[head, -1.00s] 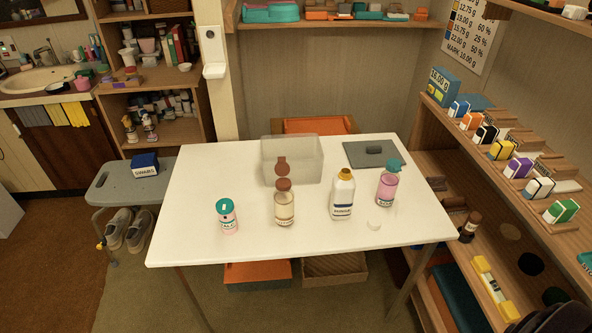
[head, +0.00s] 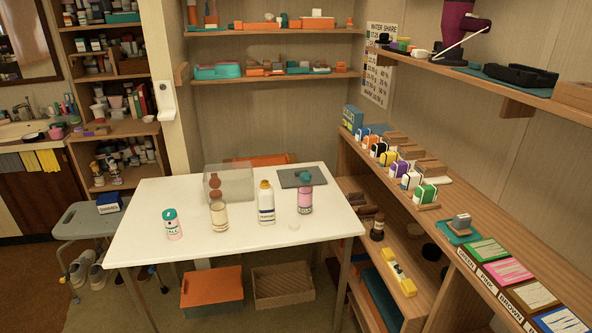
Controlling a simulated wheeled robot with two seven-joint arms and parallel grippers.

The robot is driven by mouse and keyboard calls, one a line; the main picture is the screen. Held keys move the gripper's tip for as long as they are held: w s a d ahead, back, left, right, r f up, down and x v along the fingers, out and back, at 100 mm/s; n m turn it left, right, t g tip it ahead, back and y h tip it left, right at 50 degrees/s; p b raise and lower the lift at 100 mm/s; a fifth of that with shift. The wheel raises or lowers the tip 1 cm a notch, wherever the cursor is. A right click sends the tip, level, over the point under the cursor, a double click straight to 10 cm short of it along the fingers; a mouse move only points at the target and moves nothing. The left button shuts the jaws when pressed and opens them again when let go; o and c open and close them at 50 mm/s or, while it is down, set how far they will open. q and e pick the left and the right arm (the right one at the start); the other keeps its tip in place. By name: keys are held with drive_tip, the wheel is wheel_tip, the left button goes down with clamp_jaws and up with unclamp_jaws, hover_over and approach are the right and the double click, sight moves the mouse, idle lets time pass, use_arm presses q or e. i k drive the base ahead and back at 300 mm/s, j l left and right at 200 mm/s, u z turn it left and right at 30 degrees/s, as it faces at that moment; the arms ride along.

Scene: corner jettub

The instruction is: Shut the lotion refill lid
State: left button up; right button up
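Several bottles stand upright on the white table (head: 150,245). A cream bottle (head: 219,214) has a brown cap with a round brown lid (head: 214,181) standing up above it, apparently open. A pink bottle (head: 305,198) on the right has a teal top (head: 304,178); whether it is open is too small to tell. A white bottle (head: 266,206) with a yellow cap stands between them. A pink container with a teal lid (head: 170,215) stands at the left. The labels are too small to read, so I cannot tell which is the lotion refill. Neither gripper is in view.
A clear bin (head: 240,181) and a grey board (head: 288,179) lie at the table's back. A grey stool (head: 85,221) stands left; wooden shelving (head: 402,218) closely flanks the right. The table's front is clear.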

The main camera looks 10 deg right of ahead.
sight(215, 183)
drive_tip(key=z, duration=0.5)
drive_tip(key=j+z, duration=0.1)
drive_tip(key=z, duration=0.9)
drive_tip(key=j+z, duration=0.1)
drive_tip(key=z, duration=0.9)
drive_tip(key=k+j, duration=0.3)
drive_tip(key=j, duration=0.25)
drive_tip(key=k+j+z, duration=0.1)
drive_tip(key=k+j, duration=0.2)
drive_tip(key=j, duration=0.3)
drive_tip(key=k+j, duration=0.3)
drive_tip(key=j, duration=0.2)
drive_tip(key=k+j+z, duration=0.1)
drive_tip(key=k+j, duration=0.2)
drive_tip(key=j, duration=0.25)
drive_tip(key=k+j, duration=0.35)
drive_tip(key=j, duration=0.15)
drive_tip(key=k+j+z, duration=0.1)
drive_tip(key=k+j, duration=0.2)
drive_tip(key=j, duration=0.25)
